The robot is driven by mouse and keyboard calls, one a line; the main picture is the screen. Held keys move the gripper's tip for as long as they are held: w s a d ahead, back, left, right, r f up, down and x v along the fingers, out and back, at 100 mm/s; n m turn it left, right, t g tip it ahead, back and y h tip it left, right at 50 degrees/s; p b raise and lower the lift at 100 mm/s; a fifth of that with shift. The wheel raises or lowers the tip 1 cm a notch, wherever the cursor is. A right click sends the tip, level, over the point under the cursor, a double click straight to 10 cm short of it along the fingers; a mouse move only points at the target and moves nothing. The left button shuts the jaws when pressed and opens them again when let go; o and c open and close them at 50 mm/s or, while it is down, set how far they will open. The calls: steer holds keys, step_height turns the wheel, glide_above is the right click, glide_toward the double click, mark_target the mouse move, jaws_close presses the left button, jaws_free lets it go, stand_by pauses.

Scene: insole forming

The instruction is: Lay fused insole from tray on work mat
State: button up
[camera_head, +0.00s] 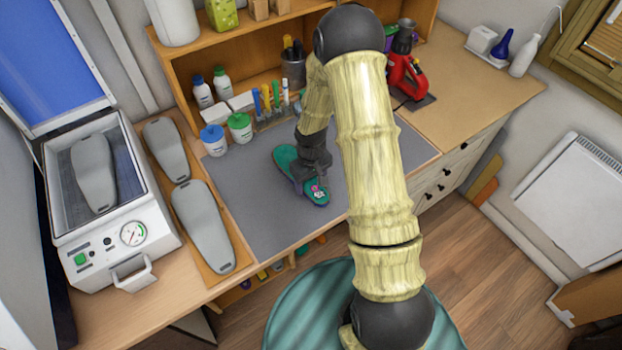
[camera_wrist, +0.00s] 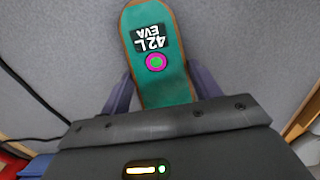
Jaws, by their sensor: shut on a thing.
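The fused insole (camera_head: 287,158) is teal green with a brown edge. In the head view it is over the grey work mat (camera_head: 240,195), near the mat's middle. In the wrist view the insole (camera_wrist: 160,82) shows a dark label reading "42 L EVA" and a pink ring. My gripper (camera_head: 309,186) is shut on the insole across its width, one finger on each side; the fingers also show in the wrist view (camera_wrist: 160,92). I cannot tell whether the insole touches the mat or is just above it.
Left of the mat, a wooden board (camera_head: 222,268) bears two grey insole-shaped forms (camera_head: 205,225). A white press (camera_head: 110,235) with a blue-lined open lid stands further left. Blue-lidded and green-lidded jars (camera_head: 239,127) and pens (camera_head: 268,100) line the mat's back edge. A red tool (camera_head: 407,72) stands back right.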

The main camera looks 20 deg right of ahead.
steer(key=shift+f, duration=0.2)
steer(key=o, duration=1)
steer(key=shift+w, duration=0.1)
steer(key=shift+r, duration=0.1)
steer(key=shift+r, duration=0.15)
step_height(320, 180, up, 12)
steer(key=shift+f+b, duration=0.1)
steer(key=shift+b, duration=1.1)
